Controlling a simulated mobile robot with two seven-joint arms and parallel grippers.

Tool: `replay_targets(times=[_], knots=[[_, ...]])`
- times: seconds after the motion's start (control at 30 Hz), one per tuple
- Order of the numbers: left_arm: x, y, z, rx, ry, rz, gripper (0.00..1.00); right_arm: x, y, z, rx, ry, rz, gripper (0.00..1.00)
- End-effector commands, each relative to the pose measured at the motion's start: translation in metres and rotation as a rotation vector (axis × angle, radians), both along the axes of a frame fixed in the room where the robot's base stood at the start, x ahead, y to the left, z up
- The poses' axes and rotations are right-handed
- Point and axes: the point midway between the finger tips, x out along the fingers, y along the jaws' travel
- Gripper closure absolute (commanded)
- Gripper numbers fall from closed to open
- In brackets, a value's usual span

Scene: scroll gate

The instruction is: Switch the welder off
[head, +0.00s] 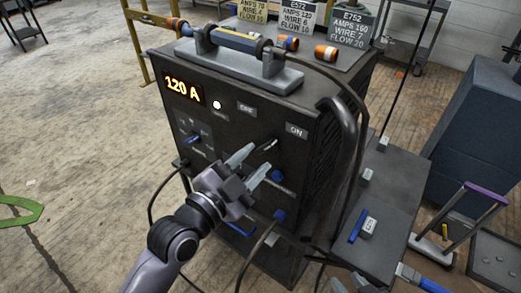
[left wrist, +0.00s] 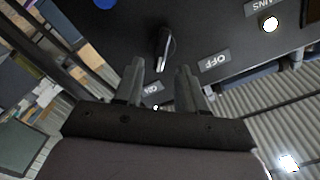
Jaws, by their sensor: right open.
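The welder (head: 225,135) is a dark box with a lit 120 A display (head: 182,90). Its front has an OFF label (head: 246,107), an ON label (head: 296,130) and a dark rotary switch (head: 267,145) whose pale tip points toward ON. The switch also shows in the left wrist view (left wrist: 165,45), with the OFF label (left wrist: 214,62) and the ON label (left wrist: 152,88). My left gripper (head: 253,162) is open and empty, just in front of and below the switch; its fingers appear apart from it. My right gripper (head: 355,283) is open at the bottom edge, partly cut off.
Blue connectors (head: 278,175) and cables sit below the switch. A torch rests on the welder's top rack (head: 240,65). A dark side surface (head: 390,180) with a blue-handled item stands at right. A blue cabinet (head: 475,130) is beyond it. Floor at left is mostly clear.

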Motion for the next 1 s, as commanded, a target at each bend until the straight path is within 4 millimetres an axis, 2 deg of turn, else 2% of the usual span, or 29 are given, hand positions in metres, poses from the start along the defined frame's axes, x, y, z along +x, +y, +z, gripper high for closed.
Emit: replay_targets(times=[0.1, 0.3, 0.67, 0.8, 1.0], knots=[[0.015, -0.011, 0.001, -0.002, 0.001, 0.001, 0.6, 0.0, -0.002, -0.001, -0.005, 0.0, 0.0, 0.57], [0.029, -0.021, 0.0, -0.002, 0.001, 0.001, 0.6, 0.0, -0.003, -0.003, -0.008, 0.002, 0.0, 0.57], [0.033, -0.023, 0.0, 0.0, 0.001, 0.002, 0.6, -0.001, -0.003, -0.004, -0.007, 0.003, 0.001, 0.57], [0.033, -0.023, -0.001, 0.0, 0.001, 0.002, 1.0, -0.001, -0.003, -0.004, -0.007, 0.004, 0.002, 0.57], [0.033, -0.023, 0.0, -0.002, 0.002, 0.002, 1.0, -0.001, -0.001, -0.003, -0.006, 0.004, 0.004, 0.57]])
